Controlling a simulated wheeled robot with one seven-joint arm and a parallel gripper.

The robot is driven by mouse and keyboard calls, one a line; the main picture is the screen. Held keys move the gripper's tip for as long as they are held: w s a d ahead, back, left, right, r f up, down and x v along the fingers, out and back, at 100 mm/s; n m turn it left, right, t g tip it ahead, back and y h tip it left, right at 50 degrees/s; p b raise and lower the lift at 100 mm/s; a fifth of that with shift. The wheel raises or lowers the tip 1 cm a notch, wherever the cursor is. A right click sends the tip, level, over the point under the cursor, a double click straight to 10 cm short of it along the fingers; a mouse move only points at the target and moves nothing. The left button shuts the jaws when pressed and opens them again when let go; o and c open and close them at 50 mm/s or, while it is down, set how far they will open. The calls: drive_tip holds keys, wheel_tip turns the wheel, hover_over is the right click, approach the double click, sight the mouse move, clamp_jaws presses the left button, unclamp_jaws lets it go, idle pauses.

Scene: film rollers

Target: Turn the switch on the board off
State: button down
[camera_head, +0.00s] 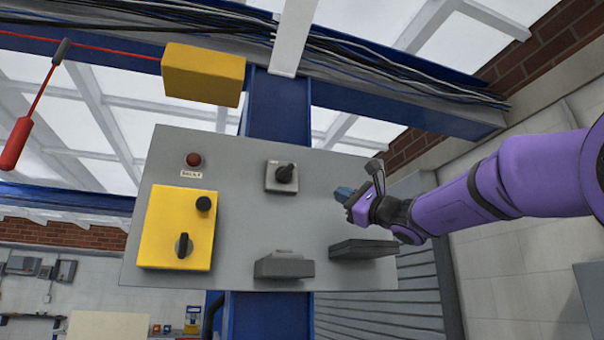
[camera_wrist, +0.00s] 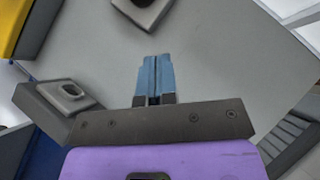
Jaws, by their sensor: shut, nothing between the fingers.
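The grey board (camera_head: 240,230) hangs on a blue post, tilted in the head view. A black rotary switch (camera_head: 284,174) on a light grey square plate sits at its upper middle. A yellow box (camera_head: 172,240) on the board's left carries a black rotary knob (camera_head: 183,245) and a round black button (camera_head: 204,203). My gripper (camera_head: 344,194) is in front of the board, right of the square-plated switch and apart from it. In the wrist view the blue fingertips (camera_wrist: 154,78) are together and empty, with part of a square plate (camera_wrist: 146,10) beyond them.
A red round lamp (camera_head: 194,159) sits above the yellow box. Two dark grey housings, one at lower middle (camera_head: 284,265) and one at lower right (camera_head: 362,249), stick out from the board. A yellow block (camera_head: 203,74) is above, with a red cable to its left.

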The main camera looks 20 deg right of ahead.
approach(294, 169)
drive_tip(key=shift+x, duration=3.25)
